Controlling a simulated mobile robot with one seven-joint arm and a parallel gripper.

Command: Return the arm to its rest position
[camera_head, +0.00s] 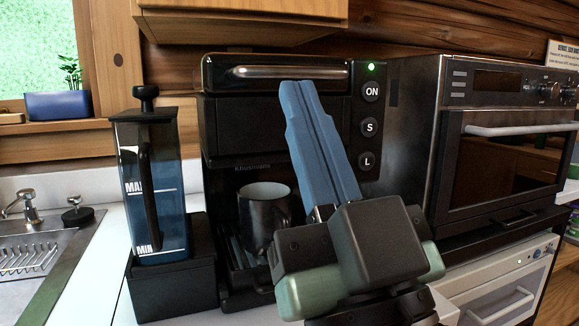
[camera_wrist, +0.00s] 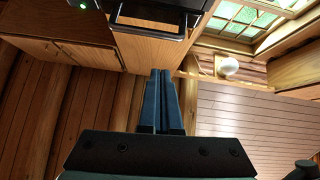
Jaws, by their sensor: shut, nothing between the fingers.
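My gripper (camera_head: 300,95) is raised in front of the black coffee machine (camera_head: 275,120) in the head view, its blue fingers pointing up and slightly left. The fingers are pressed together with nothing between them. In the wrist view the shut fingers (camera_wrist: 161,75) also show, with the coffee machine at the top edge. A grey metallic mug (camera_head: 264,210) stands upright in the machine's bay, partly hidden by my gripper. The machine's green light is lit beside the ON, S and L buttons.
A water tank (camera_head: 165,200) with MAX and MIN marks stands left of the machine. A microwave oven (camera_head: 500,150) stands close on the right. A wooden cabinet (camera_head: 250,22) hangs above. A sink (camera_head: 35,255) lies at the far left, with clear white counter (camera_head: 95,285) beside it.

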